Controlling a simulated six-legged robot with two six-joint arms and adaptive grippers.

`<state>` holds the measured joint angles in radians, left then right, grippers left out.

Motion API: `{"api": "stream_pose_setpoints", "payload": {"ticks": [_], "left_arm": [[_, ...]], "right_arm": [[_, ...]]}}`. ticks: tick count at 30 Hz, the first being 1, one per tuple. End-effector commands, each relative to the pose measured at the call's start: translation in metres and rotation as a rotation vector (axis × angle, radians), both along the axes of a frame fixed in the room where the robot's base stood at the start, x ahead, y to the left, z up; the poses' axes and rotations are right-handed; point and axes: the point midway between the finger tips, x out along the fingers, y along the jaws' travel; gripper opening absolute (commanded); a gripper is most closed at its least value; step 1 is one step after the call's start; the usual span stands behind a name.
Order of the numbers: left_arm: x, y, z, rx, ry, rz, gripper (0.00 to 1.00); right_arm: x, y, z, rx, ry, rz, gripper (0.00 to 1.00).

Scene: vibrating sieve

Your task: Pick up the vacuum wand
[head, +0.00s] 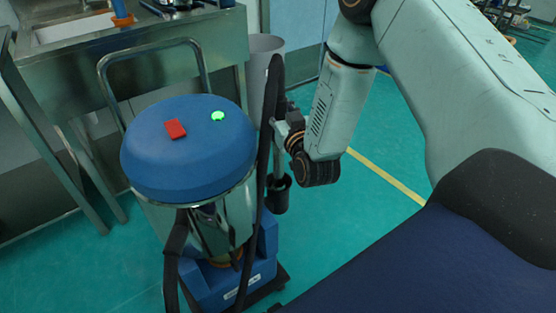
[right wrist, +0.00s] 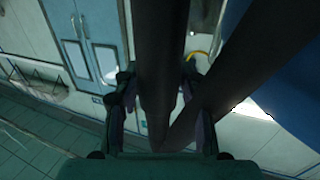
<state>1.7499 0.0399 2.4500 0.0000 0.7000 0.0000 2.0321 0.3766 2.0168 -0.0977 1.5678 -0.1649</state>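The vacuum (head: 190,170) is a steel drum with a blue lid and blue base, standing left of centre in the head view. A long black tube (head: 268,100), which looks like the wand or its hose, rises beside its right side. My right gripper (head: 281,124) is at this tube from the right, partly hidden behind it. In the right wrist view, a thick black tube (right wrist: 160,55) passes between the fingers of my right gripper (right wrist: 158,88). I cannot tell whether both fingers press on it. A second black tube slants in from the upper right. My left gripper is out of view.
A steel sink bench (head: 140,50) stands behind the vacuum. A grey bin (head: 265,48) is behind the black tube. A dark cup-like part (head: 279,195) sits below my right gripper. Green floor (head: 375,220) with a yellow line is clear to the right.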

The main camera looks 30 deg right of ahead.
Motion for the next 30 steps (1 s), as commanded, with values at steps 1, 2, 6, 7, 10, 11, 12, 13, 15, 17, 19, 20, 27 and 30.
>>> {"api": "stream_pose_setpoints", "payload": {"ticks": [1,2,6,7,10,11,12,13,15,17,19,20,27,30], "left_arm": [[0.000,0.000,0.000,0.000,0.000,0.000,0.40],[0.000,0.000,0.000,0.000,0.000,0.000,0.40],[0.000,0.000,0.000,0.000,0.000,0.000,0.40],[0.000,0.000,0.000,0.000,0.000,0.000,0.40],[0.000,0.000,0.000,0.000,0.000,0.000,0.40],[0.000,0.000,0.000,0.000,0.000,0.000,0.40],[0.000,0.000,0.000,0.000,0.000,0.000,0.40],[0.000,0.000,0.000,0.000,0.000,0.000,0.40],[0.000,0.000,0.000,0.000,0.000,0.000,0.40],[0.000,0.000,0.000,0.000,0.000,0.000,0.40],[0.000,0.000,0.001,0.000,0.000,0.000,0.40],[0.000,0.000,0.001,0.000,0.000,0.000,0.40],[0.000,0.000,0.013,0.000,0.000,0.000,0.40],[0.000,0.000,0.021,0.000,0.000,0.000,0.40]], "right_arm": [[0.000,0.000,0.000,0.000,0.000,0.000,0.34],[0.000,0.000,0.000,0.000,0.000,0.000,0.32],[0.000,0.000,0.000,0.000,0.001,0.000,0.20],[0.000,0.000,0.000,0.000,0.001,0.000,0.17],[0.000,0.000,-0.001,0.000,0.001,0.000,0.09],[0.000,0.000,-0.001,0.000,0.002,0.000,0.06],[0.000,0.000,0.000,0.000,-0.001,0.000,0.05],[0.000,0.000,0.000,0.000,-0.001,0.000,0.05],[0.000,0.000,0.000,0.000,-0.001,0.000,0.05],[0.000,0.000,0.000,0.000,-0.001,0.000,0.05],[0.000,0.000,0.001,0.001,-0.001,0.000,0.05],[0.000,0.000,0.003,0.001,-0.001,0.000,0.05],[0.000,0.000,0.029,0.001,-0.005,-0.001,0.05],[0.000,0.000,0.045,0.001,-0.004,-0.001,0.05]]}}
